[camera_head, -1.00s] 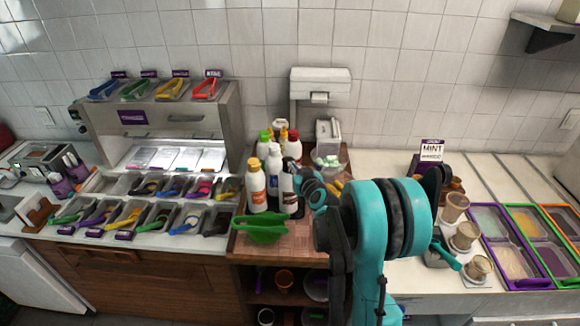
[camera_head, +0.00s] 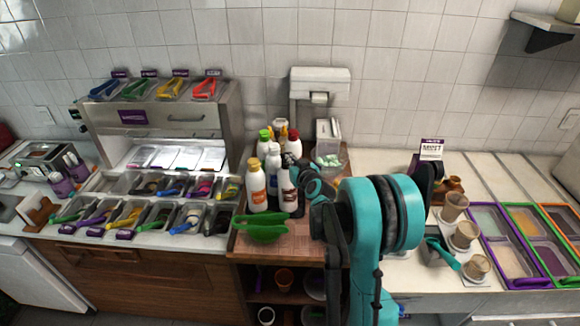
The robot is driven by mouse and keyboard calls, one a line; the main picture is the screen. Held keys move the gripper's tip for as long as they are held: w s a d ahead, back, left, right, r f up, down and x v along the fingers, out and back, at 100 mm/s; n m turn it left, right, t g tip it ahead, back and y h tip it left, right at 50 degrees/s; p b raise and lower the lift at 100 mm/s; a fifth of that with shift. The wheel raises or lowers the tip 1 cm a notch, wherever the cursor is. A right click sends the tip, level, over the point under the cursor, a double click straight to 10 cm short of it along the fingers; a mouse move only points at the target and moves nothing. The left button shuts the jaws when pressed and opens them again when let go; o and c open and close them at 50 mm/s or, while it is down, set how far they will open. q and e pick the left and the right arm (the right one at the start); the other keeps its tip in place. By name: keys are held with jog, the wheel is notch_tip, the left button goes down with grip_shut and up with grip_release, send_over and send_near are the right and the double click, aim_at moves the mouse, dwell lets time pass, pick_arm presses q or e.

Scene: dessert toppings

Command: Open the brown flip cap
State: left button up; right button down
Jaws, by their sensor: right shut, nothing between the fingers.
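Several sauce bottles stand in a group on the wooden counter section. In front are a white bottle with an orange label and yellow cap (camera_head: 257,186), a plain white bottle (camera_head: 273,172) and a white bottle with a dark brown label (camera_head: 288,190). The brown-labelled bottle's cap is largely hidden, and I cannot tell whether it is open or shut. My right gripper (camera_head: 296,170) is shut and empty beside the top of that bottle; whether it touches the cap is unclear. My left gripper is not in view.
Behind are bottles with green (camera_head: 265,139) and red (camera_head: 293,142) caps. A clear bin (camera_head: 329,158) stands behind my right arm. Topping trays (camera_head: 165,222) lie left; cups (camera_head: 465,235) stand right.

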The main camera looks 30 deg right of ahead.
jog(key=s+a+r+p, duration=0.1)
jog(key=s+r+p, duration=0.2)
jog(key=s+r, duration=0.2)
jog(key=shift+s, duration=1)
jog(key=shift+a, duration=0.1)
